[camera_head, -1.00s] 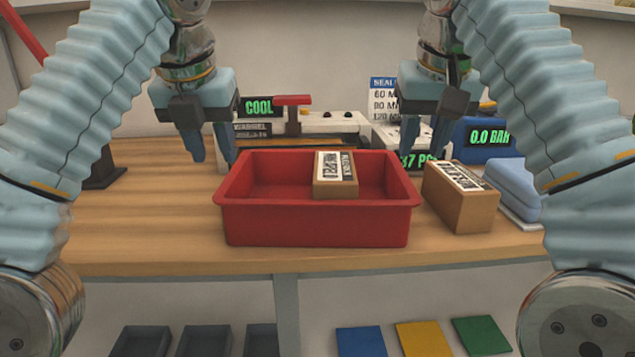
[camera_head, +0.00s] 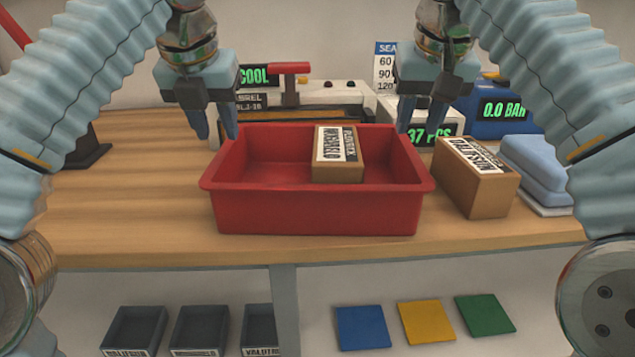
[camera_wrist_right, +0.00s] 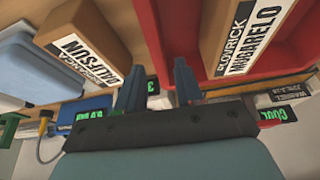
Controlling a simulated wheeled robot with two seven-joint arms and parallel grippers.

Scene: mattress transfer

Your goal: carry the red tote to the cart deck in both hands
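The red tote (camera_head: 318,209) stands on the wooden bench with one labelled cardboard box (camera_head: 325,173) inside it, right of its middle. My left gripper (camera_head: 214,132) points down at the tote's back left corner, fingers apart and nothing between them. My right gripper (camera_head: 421,126) points down at the back right corner, fingers apart. In the right wrist view its two fingers (camera_wrist_right: 158,88) are spread near the tote's red wall (camera_wrist_right: 160,40); I cannot tell whether the wall lies between them. The cart deck is not seen.
A second labelled box (camera_head: 475,185) stands just right of the tote, beside blue folded pads (camera_head: 540,165). Behind are a sealer machine (camera_head: 310,108) and a counter display (camera_head: 428,133). The bench (camera_head: 120,205) is clear at left. Dark bins and coloured mats lie below.

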